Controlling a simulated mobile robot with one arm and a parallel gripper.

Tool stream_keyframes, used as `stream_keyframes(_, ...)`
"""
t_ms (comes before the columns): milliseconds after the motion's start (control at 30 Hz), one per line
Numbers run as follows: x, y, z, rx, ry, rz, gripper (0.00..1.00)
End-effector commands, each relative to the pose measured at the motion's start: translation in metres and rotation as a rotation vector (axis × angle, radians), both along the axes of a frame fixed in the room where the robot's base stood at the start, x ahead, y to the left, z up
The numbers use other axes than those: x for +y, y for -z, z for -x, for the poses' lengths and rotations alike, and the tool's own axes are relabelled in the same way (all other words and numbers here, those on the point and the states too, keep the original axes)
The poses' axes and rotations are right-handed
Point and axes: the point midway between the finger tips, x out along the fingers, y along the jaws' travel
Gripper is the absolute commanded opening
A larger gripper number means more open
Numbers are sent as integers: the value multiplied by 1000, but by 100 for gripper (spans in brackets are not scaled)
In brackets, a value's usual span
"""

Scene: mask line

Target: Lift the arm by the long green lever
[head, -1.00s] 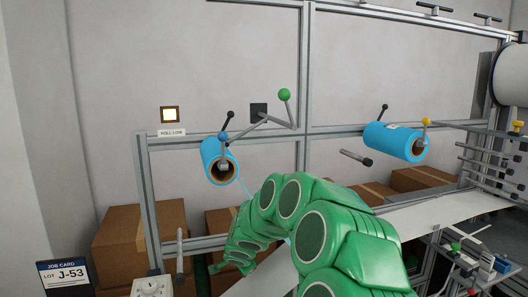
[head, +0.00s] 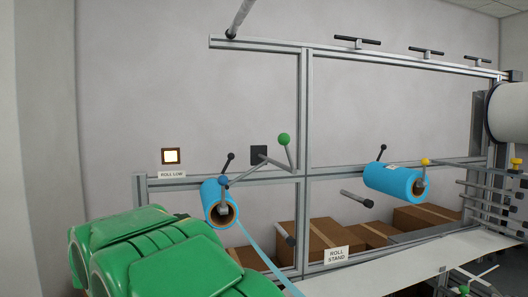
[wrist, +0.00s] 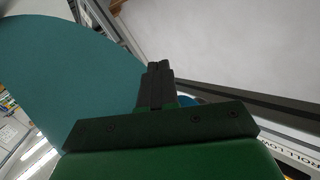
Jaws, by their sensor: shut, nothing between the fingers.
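The long lever with a green ball (head: 284,140) rises from the end of a grey arm at the frame's middle upright. That arm (head: 255,172) slopes down left to the left blue roll, near a blue ball (head: 224,181). A dark square plate (head: 259,155) sits behind it. My gripper (wrist: 158,66) is shut and empty in the wrist view, with pale wall beyond it; the green lever cannot be made out there. In the head view my green arm fills the lower left and the fingers do not show.
The left blue roll (head: 220,206) trails a blue strip to the lower right. A second blue roll (head: 393,182) has a yellow-ball lever (head: 425,162). A lit lamp (head: 171,156) sits above the ROLL LOW label (head: 172,174). Boxes (head: 325,225) stand behind the frame.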

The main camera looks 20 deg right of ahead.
Motion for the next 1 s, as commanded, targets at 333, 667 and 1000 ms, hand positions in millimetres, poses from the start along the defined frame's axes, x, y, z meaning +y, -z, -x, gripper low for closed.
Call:
stream_keyframes(333, 90, -172, 85, -587, -7, -22, 0)
stream_keyframes(667, 43, -219, 201, -1062, 295, -214, 0)
stream_keyframes(1000, 29, -222, 240, -1212, 401, -257, 0)
